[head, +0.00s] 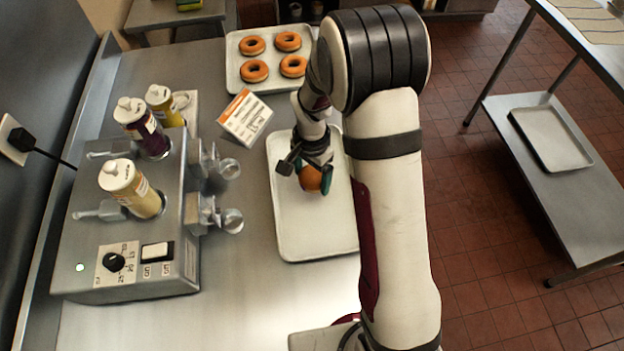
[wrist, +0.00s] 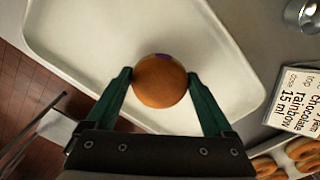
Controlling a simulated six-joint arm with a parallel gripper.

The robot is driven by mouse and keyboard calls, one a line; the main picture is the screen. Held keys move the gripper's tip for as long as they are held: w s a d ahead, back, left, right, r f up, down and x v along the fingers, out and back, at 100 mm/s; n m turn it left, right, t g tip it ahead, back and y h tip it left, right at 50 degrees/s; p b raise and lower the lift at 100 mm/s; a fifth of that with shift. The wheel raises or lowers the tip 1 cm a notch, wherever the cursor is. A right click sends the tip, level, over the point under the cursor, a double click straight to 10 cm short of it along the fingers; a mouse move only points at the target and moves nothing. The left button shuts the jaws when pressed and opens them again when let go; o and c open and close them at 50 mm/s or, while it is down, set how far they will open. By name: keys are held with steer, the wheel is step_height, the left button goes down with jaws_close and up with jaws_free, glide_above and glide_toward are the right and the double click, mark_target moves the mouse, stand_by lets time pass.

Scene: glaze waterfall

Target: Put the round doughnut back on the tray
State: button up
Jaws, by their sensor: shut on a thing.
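The round doughnut (head: 310,178) is a plain brown ball without a hole. It also shows in the wrist view (wrist: 160,82), with a small purple spot at its far edge. My gripper (head: 312,180) is shut on it, one green finger on each side. The white tray (head: 290,235) lies on the steel counter below my gripper; it shows in the wrist view (wrist: 75,50) behind the doughnut. The doughnut is over the tray. I cannot tell whether it touches the tray's surface. Nothing else shows on the visible part of this tray.
A second tray (head: 234,82) at the back holds several ring doughnuts. A small sign (head: 245,117) stands between the trays. A grey machine (head: 180,270) with bottles and nozzles stands at left. An empty tray (head: 550,137) lies on a low shelf at right.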

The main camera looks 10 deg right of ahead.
mark_target(312, 176)
steer(key=shift+f, duration=1.25)
steer(key=o, duration=1.1)
steer(key=shift+f, duration=0.1)
step_height(312, 176, up, 12)
steer(key=shift+f, duration=0.1)
steer(key=s+r+n+y, duration=0.1)
steer(key=s+r, duration=0.3)
steer(key=s, duration=0.8)
steer(key=s+r+n, duration=0.3)
steer(key=s+r, duration=0.2)
steer(key=s, duration=0.8)
steer(key=shift+a+n+y, duration=0.25)
steer(key=shift+n+y, duration=0.05)
steer(key=shift+y, duration=0.1)
